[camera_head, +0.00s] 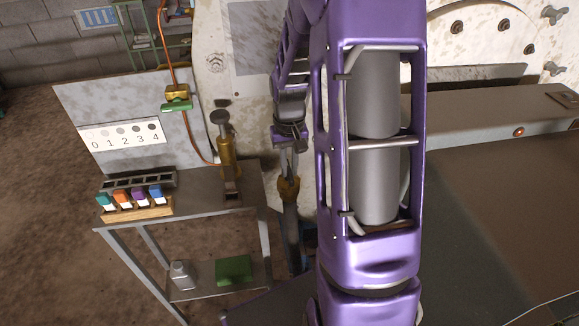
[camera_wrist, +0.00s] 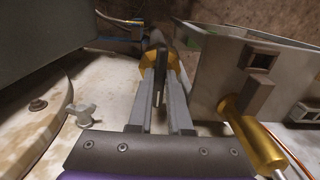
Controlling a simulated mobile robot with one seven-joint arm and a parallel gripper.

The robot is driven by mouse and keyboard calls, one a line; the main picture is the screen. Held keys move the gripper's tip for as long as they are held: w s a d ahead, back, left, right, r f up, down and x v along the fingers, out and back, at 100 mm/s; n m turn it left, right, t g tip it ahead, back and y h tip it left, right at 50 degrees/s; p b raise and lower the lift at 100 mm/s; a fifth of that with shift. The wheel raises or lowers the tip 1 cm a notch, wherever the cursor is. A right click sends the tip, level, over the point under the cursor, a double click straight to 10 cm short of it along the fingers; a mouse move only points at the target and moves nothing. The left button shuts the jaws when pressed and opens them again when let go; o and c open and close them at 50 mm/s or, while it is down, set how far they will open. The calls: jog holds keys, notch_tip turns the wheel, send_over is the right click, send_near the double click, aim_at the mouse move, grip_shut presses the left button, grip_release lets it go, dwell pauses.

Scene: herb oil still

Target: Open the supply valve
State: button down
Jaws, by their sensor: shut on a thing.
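A brass fitting (camera_head: 289,188), which looks like the supply valve, sits on a dark upright pipe (camera_head: 291,235) just right of the small metal table. My gripper (camera_head: 289,166) reaches down to it from above, with its fingers at the fitting. In the wrist view, my two fingers (camera_wrist: 160,78) point at the brass fitting (camera_wrist: 147,72) with a narrow gap between them. They are shut on a part of it, and a thin grey piece shows between them. The fingers hide much of the fitting, so I cannot tell how far it is turned.
A green-handled brass valve (camera_head: 177,98) is on a copper pipe by a white panel. The metal table (camera_head: 185,215) carries a brass cylinder (camera_head: 227,150) and a wooden rack (camera_head: 137,211) of coloured vials. A wing nut (camera_wrist: 82,113) is close by my fingers' left.

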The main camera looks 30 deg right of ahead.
aim_at(290, 170)
jog(key=shift+m, duration=0.3)
jog(key=c, duration=0.8)
grip_release()
jog(key=shift+c, duration=0.2)
notch_tip(290, 170, up, 17)
jog(key=p, duration=0.2)
jog(key=shift+r, duration=0.2)
jog(key=shift+d+f, duration=0.1)
